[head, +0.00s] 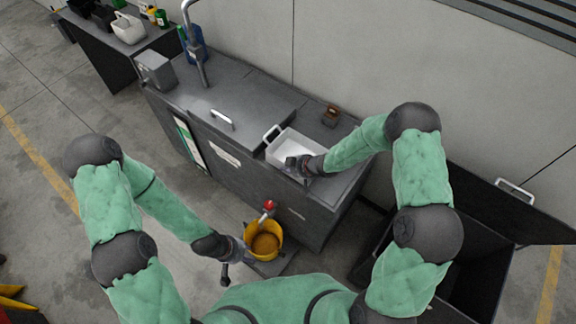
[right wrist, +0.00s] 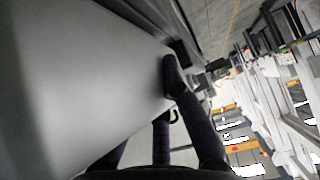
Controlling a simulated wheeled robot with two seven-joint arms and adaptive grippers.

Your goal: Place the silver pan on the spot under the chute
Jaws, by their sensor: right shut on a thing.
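The silver pan (head: 290,146), a pale rectangular tray with a loop handle at its left end, is on or just above the right end of the grey counter. My right gripper (head: 295,163) is shut on the pan's near right edge. In the right wrist view the pan (right wrist: 75,75) fills the left side as a smooth grey surface against the dark fingers (right wrist: 172,95). My left gripper (head: 238,256) is low at the counter's front, beside a yellow bucket (head: 276,252); its finger opening is too small to tell. I cannot make out a clear chute.
A red-tipped spout (head: 269,205) juts from the counter front above the bucket, which stands on a low dark platform (head: 280,266). A small brown block (head: 331,116) sits behind the pan. A tall tap (head: 194,45) rises at left. An open dark bin (head: 470,270) is at right.

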